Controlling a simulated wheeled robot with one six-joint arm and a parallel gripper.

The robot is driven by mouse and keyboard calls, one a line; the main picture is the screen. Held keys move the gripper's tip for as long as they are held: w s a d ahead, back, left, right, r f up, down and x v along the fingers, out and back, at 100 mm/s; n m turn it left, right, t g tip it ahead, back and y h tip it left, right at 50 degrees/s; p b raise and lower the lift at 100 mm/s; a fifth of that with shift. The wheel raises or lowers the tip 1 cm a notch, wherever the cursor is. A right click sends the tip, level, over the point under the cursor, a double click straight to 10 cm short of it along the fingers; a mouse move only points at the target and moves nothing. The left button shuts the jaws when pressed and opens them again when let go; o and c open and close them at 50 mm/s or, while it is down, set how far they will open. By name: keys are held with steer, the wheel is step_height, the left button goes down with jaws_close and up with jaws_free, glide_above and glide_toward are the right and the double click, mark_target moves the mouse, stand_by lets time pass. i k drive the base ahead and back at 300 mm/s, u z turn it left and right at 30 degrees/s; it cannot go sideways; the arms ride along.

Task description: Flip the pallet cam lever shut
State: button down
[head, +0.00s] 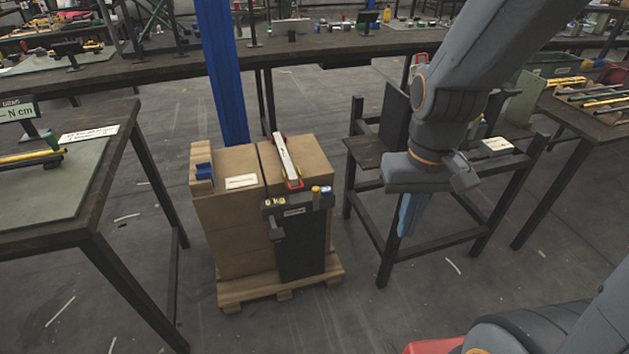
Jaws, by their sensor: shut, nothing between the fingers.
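Brown cartons (232,220) stand on a wooden pallet (258,291) at the middle left. A dark strap crosses the carton top. A long white bar with red ends (288,160) lies there, apparently the cam lever; I cannot tell whether it is open or shut. A dark panel (302,245) with a small bracket hangs on the front face. My gripper (408,222) points down to the right of the cartons, clear of them and empty. Its bluish fingers look closed together.
A dark metal stand (385,245) is just behind my gripper. A workbench (125,120) with a mat is at the left, another table (585,120) at the right. A blue post (222,75) rises behind the cartons. Floor is clear between pallet and stand.

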mark_target(316, 190)
steer(key=u, duration=0.3)
steer(key=i, duration=1.05)
steer(key=z, duration=0.4)
